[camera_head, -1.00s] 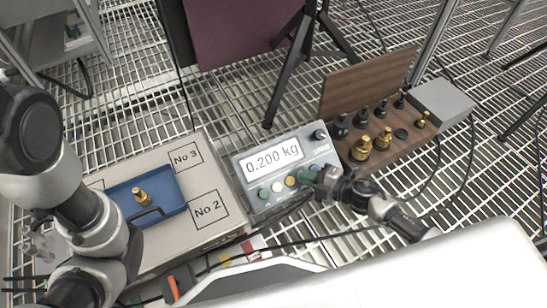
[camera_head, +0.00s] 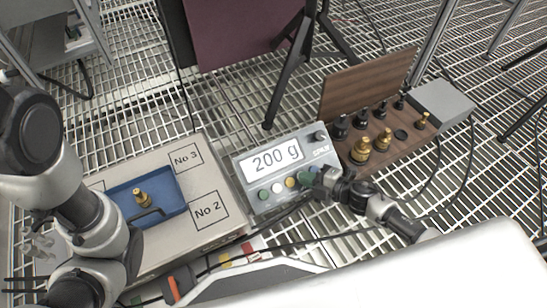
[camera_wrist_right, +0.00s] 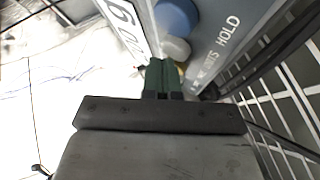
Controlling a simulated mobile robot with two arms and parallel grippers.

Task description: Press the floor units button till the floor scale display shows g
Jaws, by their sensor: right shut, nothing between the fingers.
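The grey floor scale indicator has a display (camera_head: 274,160) that reads "200 g" in the head view; part of this display (camera_wrist_right: 122,25) shows in the wrist view. Below it is a row of coloured buttons, with a white button (camera_head: 277,188) and a yellow button (camera_head: 291,182). My right gripper (camera_head: 306,178) is shut and empty, its green fingertips (camera_wrist_right: 160,76) at the right part of the button row. The wrist view shows a blue button (camera_wrist_right: 177,17) and labels reading "UNITS" and "HOLD". The fingertips hide the button they are at; I cannot tell whether they touch it. My left gripper is not visible.
A brass weight (camera_head: 142,197) stands in a blue tray (camera_head: 172,208) on the scale platform (camera_head: 215,172) at left. A wooden box (camera_head: 385,151) with several weights sits right of the indicator. Cables and a black stand (camera_head: 290,70) are near.

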